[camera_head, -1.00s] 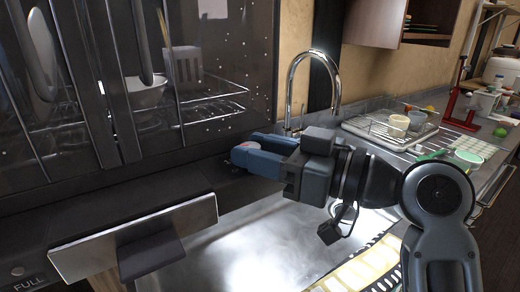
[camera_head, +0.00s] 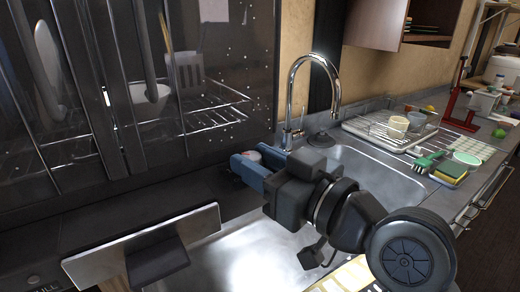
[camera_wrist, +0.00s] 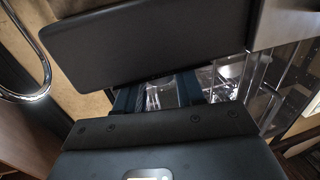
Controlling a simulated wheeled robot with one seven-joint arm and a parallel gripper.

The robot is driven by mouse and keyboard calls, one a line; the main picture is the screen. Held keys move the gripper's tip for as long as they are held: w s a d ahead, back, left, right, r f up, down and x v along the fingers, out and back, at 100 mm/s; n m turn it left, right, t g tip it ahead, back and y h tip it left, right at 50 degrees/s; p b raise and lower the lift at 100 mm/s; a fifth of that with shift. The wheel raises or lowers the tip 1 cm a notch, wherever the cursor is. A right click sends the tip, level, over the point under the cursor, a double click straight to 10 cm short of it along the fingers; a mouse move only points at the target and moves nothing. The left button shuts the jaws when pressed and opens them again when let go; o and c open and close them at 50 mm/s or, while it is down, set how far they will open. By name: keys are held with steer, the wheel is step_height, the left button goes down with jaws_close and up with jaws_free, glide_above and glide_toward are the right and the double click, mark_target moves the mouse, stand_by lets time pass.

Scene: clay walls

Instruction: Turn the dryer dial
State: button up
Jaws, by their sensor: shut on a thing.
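The dryer (camera_head: 190,100) is a dark cabinet with glass doors at the left in the head view. A small pale round dial (camera_head: 252,155) sits low at its right end. My gripper (camera_head: 247,163) has its blue fingers at the dial and is shut on it, one finger on either side. The fingers partly hide the dial, and its marking is not readable. In the wrist view the two blue fingers of my gripper (camera_wrist: 158,94) show below a dark panel, with a pale, unclear patch between them.
A metal panel with a dark block (camera_head: 145,245) juts out at lower left. A steel sink (camera_head: 375,175) and a tall curved faucet (camera_head: 292,95) are close behind my gripper. A dish rack (camera_head: 375,128), green brush (camera_head: 428,160) and sponge (camera_head: 450,170) are to the right.

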steer(key=m+t+h+p, duration=0.2)
steer(key=h+p, duration=0.1)
steer(key=m+t+h+p, duration=0.1)
steer(key=m+h+p, duration=0.1)
steer(key=shift+s+a+r+t, duration=0.15)
steer(key=shift+s+a+t, duration=0.1)
steer(key=shift+a+t, duration=0.1)
steer(key=shift+a+f+m+t+h, duration=0.15)
steer(key=shift+m+t+h, duration=0.3)
steer(key=shift+m+h, duration=0.95)
steer(key=shift+h, duration=0.9)
steer(key=shift+f, duration=0.1)
steer(key=o, duration=0.7)
steer(key=shift+o, duration=0.2)
steer(key=s+d+b, duration=0.1)
steer(key=s, duration=0.6)
steer(key=shift+s+d+b, duration=0.2)
steer(key=shift+s+b, duration=0.1)
steer(key=shift+s, duration=0.05)
